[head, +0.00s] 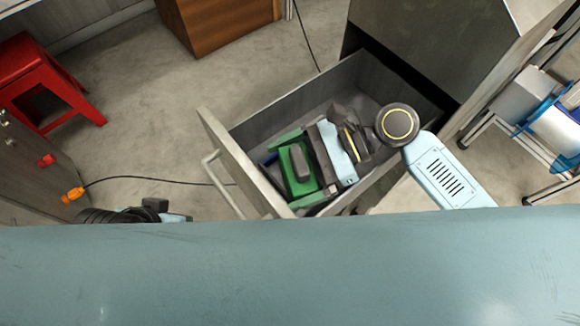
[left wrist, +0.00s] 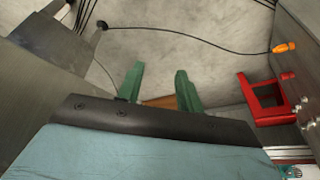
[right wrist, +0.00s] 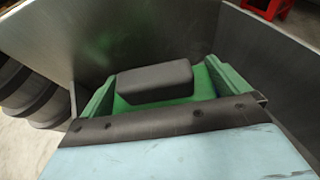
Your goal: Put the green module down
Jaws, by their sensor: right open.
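The green module (right wrist: 207,84) has a dark grey block on its top. It lies low inside the open grey drawer (head: 228,120), close to the drawer's front; it also shows in the head view (head: 304,180). My right gripper (right wrist: 162,70) reaches down into the drawer. Its green fingers are apart, one on each side of the module; I cannot tell whether they touch it. The module's underside is hidden. My left gripper (left wrist: 160,75) is open and empty over the floor, well away from the drawer.
The drawer's front panel has a pale handle (head: 213,172). A dark cabinet (head: 430,40) stands behind it. A red stool (head: 40,85) is at left, and a cable with an orange plug (head: 73,195) crosses the floor. A rack with a blue-sided roll (head: 555,130) stands at right.

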